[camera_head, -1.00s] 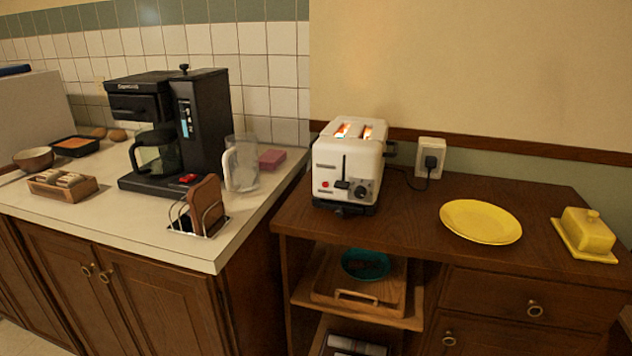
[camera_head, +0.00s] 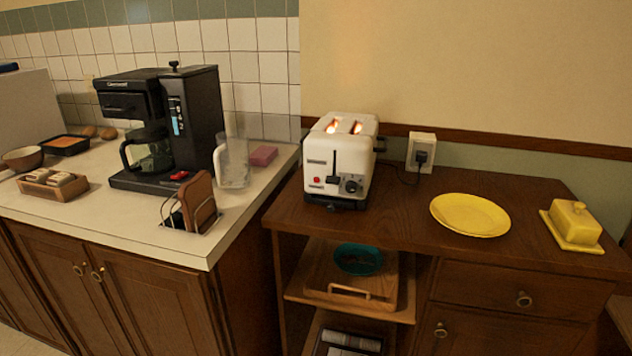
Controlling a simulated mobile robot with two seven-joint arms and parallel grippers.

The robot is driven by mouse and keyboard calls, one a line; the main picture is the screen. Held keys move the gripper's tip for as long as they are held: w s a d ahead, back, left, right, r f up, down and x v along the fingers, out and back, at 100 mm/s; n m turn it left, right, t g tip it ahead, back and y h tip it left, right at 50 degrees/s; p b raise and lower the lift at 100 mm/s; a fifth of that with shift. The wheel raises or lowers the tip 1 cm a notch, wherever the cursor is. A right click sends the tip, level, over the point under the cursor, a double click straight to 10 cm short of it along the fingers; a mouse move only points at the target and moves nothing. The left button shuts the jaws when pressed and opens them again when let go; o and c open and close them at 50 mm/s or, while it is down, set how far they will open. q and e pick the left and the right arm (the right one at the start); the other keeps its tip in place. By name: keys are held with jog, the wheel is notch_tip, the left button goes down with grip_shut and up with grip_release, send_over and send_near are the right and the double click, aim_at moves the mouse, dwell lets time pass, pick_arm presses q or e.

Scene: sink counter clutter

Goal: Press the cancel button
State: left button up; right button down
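A white toaster (camera_head: 341,158) stands on the left part of the brown wooden cabinet top. Its two slots glow orange. On its front face are a small red button (camera_head: 317,180), a dark lever (camera_head: 333,178) low in its slot and a dark round knob (camera_head: 352,185). Any label by the red button is too small to read. Neither of my grippers is in view.
A yellow plate (camera_head: 470,214) and a yellow butter dish (camera_head: 573,225) lie right of the toaster. The toaster's cord runs to a wall socket (camera_head: 421,152). On the left counter stand a black coffee maker (camera_head: 165,128), a clear pitcher (camera_head: 233,163) and a rack (camera_head: 190,212).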

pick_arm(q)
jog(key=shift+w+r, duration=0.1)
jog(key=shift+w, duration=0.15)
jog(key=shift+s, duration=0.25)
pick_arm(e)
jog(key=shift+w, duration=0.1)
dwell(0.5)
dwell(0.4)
